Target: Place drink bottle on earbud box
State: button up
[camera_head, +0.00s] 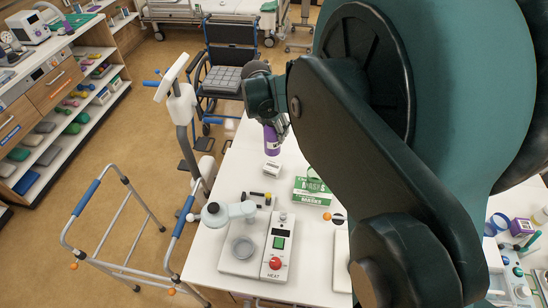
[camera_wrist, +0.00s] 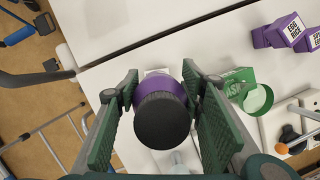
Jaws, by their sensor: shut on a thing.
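The drink bottle (camera_head: 271,141) is purple. In the wrist view its round black cap (camera_wrist: 162,120) faces the camera, with the purple body (camera_wrist: 172,86) around it. My gripper (camera_wrist: 160,82) is shut on the bottle, with one green finger on each side. In the head view the gripper (camera_head: 273,120) is partly hidden by my arm. A small white box (camera_head: 271,173), which looks like the earbud box, lies on the white table just below the bottle in the picture. In the wrist view a pale edge (camera_wrist: 155,72) of it shows behind the bottle. The gap between them is hard to tell.
A green masks box (camera_head: 312,191) with a green tape ring stands right of the white box. Markers (camera_head: 257,195) and a heater device (camera_head: 277,247) are nearer. A walking frame (camera_head: 125,230) and wheelchair (camera_head: 225,75) stand beyond the table. Purple boxes (camera_wrist: 290,32) lie farther right.

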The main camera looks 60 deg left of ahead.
aim_at(268, 129)
jog(key=shift+f+p, duration=0.3)
jog(key=shift+f, duration=2.55)
jog(key=shift+f, duration=0.1)
jog(key=shift+f, duration=1.75)
jog(key=shift+f, duration=0.2)
jog(key=o, duration=1)
jog(key=shift+r, duration=0.15)
jog(key=shift+b+v, duration=0.35)
jog(key=shift+v, duration=5.7)
